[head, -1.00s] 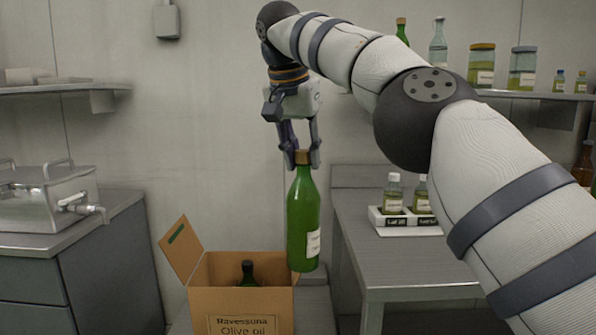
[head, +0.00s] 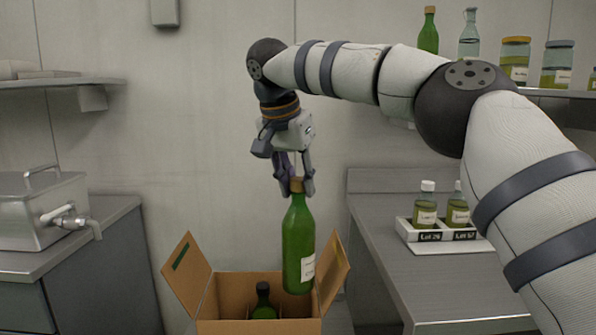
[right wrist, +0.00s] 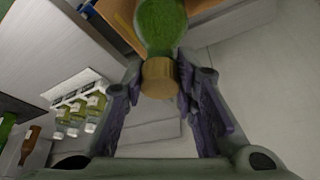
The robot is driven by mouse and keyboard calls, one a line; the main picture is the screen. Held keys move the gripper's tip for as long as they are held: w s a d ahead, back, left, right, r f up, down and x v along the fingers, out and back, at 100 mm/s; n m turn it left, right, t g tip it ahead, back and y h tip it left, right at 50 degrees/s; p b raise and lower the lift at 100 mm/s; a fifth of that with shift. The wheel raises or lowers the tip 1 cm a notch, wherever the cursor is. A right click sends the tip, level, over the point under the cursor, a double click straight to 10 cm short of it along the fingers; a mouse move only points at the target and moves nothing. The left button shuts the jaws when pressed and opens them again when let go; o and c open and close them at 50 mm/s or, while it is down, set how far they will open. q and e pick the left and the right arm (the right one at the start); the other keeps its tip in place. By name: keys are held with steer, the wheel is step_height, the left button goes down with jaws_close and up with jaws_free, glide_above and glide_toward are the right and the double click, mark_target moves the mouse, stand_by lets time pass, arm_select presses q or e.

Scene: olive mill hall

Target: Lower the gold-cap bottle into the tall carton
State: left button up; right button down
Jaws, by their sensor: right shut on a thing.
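The gold-cap bottle (head: 298,243) is green with a white label and hangs upright from my right gripper (head: 295,187). The gripper is shut on the bottle's gold cap, which also shows in the right wrist view (right wrist: 158,78). The tall carton (head: 255,326) stands open below, with its flaps up at left and right. The bottle's base is level with the carton's right part, near the right flap; whether it is inside the rim I cannot tell. A dark-capped green bottle (head: 263,302) stands in the carton. My left gripper is not in view.
A steel tank with a tap (head: 45,210) stands on the left counter. A shelf of jars and bottles (head: 515,60) is at upper right.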

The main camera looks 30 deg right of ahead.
mark_target(299, 237)
steer(key=shift+s+f, duration=0.15)
steer(key=shift+f, duration=0.2)
step_height(299, 237, down, 11)
steer(key=shift+r, duration=0.2)
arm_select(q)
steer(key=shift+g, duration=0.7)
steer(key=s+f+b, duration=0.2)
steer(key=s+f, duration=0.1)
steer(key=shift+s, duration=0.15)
arm_select(e)
step_height(299, 237, down, 17)
steer(key=shift+f, duration=0.2)
steer(key=c, duration=1.2)
jaws_free()
steer(key=shift+s+f, duration=0.1)
steer(key=v, duration=1.2)
steer(key=shift+a, duration=0.1)
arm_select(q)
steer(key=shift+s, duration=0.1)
arm_select(e)
steer(key=shift+s, duration=0.1)
